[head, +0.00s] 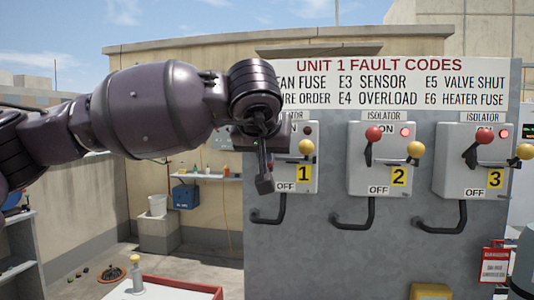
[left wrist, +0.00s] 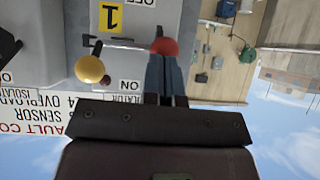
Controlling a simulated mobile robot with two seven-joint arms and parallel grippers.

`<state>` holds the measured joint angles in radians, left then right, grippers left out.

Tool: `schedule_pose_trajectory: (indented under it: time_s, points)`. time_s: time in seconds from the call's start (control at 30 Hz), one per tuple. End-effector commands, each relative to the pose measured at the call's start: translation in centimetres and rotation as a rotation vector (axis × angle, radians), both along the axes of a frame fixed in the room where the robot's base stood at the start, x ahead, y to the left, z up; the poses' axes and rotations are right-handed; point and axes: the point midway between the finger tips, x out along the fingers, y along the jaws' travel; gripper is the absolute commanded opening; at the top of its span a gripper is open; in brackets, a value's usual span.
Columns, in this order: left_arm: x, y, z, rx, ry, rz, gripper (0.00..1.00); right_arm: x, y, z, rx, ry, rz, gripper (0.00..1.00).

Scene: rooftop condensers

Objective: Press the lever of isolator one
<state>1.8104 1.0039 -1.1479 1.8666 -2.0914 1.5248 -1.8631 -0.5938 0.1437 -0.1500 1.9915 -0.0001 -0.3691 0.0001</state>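Isolator one (head: 285,182) is a grey box with a yellow "1" label, at the left of the row on the grey panel. Its yellow knob (head: 306,146) shows, and its lamp (head: 308,130) looks dark. My left gripper (head: 264,184) hangs in front of the box's left part and hides its red knob in the head view. In the left wrist view, which is upside down, the red knob (left wrist: 164,46) sits at the tips of my left gripper (left wrist: 166,62). Its fingers are together; whether they touch the knob is unclear. The yellow knob (left wrist: 90,69) is beside it. My right gripper is out of view.
Isolator two (head: 358,160) and isolator three (head: 452,165) stand to the right, with red lamps lit and red and yellow knobs sticking out. Black conduits (head: 370,215) curve below the boxes. A fault-code sign (head: 400,82) is above. A red-rimmed white table (head: 185,285) is at lower left.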

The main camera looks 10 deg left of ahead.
Motion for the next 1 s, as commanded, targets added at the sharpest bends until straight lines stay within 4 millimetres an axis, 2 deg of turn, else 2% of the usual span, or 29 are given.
schedule_pose_trajectory:
  time_s: [0.03,0.17,0.4,0.6,1.0]
  points:
    - [0.3,0.1,-1.6,0.002,-0.038,0.001,0.00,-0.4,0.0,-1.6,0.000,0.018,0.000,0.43]
    - [0.2,0.1,-2.4,-0.001,-0.123,0.002,0.00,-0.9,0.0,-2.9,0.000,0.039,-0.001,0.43]
    - [0.2,0.1,-3.9,0.000,-0.123,0.003,0.00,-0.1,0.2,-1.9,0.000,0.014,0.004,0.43]
    - [0.4,0.1,-4.9,0.000,-0.123,0.002,0.00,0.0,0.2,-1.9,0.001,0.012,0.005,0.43]
    - [0.6,0.1,-5.5,0.000,-0.122,0.002,0.00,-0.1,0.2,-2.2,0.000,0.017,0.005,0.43]
